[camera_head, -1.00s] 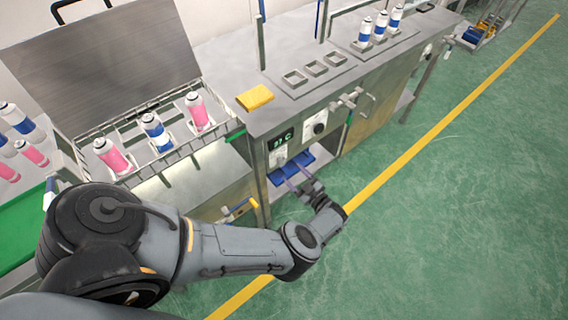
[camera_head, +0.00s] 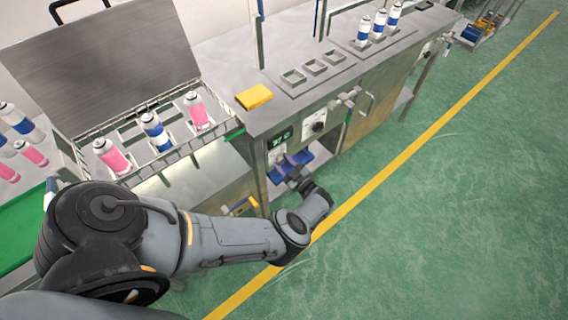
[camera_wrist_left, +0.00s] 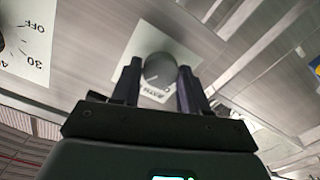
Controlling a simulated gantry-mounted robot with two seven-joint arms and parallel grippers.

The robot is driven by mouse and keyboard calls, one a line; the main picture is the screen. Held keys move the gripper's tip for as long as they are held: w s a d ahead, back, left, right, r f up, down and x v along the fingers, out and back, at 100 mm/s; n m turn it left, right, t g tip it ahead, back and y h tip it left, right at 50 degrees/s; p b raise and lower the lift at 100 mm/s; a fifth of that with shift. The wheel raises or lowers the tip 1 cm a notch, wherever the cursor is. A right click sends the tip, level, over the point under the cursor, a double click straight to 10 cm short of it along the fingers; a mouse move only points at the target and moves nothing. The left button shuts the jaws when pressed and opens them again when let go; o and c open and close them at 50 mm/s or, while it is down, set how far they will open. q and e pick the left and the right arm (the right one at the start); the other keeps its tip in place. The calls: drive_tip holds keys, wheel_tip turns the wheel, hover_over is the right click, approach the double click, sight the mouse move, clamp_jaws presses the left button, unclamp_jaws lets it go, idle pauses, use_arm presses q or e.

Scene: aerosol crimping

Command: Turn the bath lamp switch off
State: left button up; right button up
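The bath lamp switch is a round grey knob (camera_wrist_left: 158,70) on a white plate with partly readable "BATH" lettering, in the left wrist view. In the head view its white plate (camera_head: 276,155) is on the cabinet front, below the green display. My left gripper (camera_head: 284,166) is close in front of this panel. In the left wrist view my left gripper (camera_wrist_left: 159,72) has its two dark fingers apart, with the knob showing between the tips. I cannot tell whether the fingers touch it. The knob's pointer is not clear. My right gripper is not in view.
A dial (camera_head: 318,127) sits right of the display (camera_head: 281,139); its plate with "OFF" and "30" shows in the left wrist view (camera_wrist_left: 28,45). A tap-like fitting (camera_head: 347,98) stands out farther right. The green floor in front is free.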

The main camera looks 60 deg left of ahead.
use_arm(q)
drive_tip(key=c, duration=0.6)
drive_tip(key=shift+f+n, duration=0.1)
drive_tip(key=shift+n, duration=0.3)
drive_tip(key=n+b, duration=0.2)
drive_tip(key=n, duration=0.2)
drive_tip(key=shift+f+n, duration=0.1)
drive_tip(key=shift+n, duration=0.2)
drive_tip(key=n+b, duration=0.1)
drive_tip(key=n, duration=0.2)
drive_tip(key=shift+s+b, duration=0.1)
drive_tip(key=shift+b, duration=0.25)
drive_tip(key=shift+n+b, duration=0.4)
drive_tip(key=shift+n, duration=1.3)
drive_tip(key=o, duration=1.1)
drive_tip(key=shift+c, duration=0.2)
